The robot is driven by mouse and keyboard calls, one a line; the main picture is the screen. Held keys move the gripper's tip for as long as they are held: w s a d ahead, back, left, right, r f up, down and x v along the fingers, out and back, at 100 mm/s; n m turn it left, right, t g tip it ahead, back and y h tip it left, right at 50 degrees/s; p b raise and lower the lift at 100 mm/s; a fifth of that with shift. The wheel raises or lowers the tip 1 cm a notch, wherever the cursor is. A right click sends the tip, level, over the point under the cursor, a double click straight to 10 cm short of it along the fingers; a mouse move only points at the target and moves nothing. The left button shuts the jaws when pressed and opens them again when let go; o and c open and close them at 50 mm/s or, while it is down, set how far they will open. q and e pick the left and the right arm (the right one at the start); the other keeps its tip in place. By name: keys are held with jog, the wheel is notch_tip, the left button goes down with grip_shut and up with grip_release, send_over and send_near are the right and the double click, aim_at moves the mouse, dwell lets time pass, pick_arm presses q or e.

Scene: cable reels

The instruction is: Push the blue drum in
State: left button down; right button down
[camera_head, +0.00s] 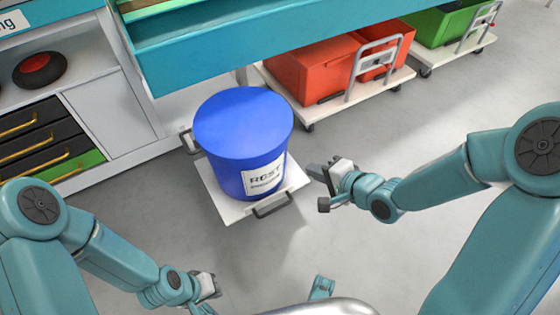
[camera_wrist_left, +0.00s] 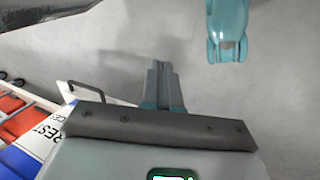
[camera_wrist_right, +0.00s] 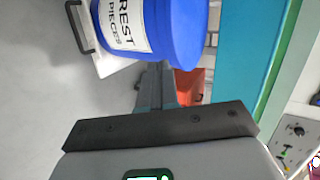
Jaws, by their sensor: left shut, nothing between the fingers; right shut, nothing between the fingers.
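The blue drum (camera_head: 240,135) stands upright with its lid on, on a white board (camera_head: 220,207) low over the floor. A white REST label faces me. Dark handles are on the board's front (camera_head: 273,206) and left side. My right gripper (camera_head: 312,170) is shut and empty, to the right of the drum and apart from it. In the right wrist view the drum (camera_wrist_right: 182,35) is beyond the shut fingers (camera_wrist_right: 157,85). My left gripper (camera_head: 212,290) is shut and empty, low and nearer me. The left wrist view shows its fingers (camera_wrist_left: 162,85) and part of the drum (camera_wrist_left: 20,162).
A teal-edged counter (camera_head: 250,50) overhangs behind the drum. A shelf unit with drawers (camera_head: 45,140) stands at left. Red crates (camera_head: 315,70) and a green crate (camera_head: 440,22) sit on wheeled carts at the back right. The grey floor to the right is clear.

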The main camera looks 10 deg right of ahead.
jog(key=b, duration=0.4)
send_near(273, 150)
notch_tip(273, 150, down, 4)
jog(key=w, duration=0.1)
jog(key=w+a, duration=0.1)
jog(key=w+a+b, duration=0.1)
jog(key=w, duration=0.1)
jog(key=shift+a+r, duration=0.1)
jog(key=shift+r, duration=0.1)
jog(key=shift+w+a, duration=0.15)
jog(key=shift+w, duration=0.2)
jog(key=shift+w+a+r, duration=0.1)
jog(key=shift+w, duration=0.1)
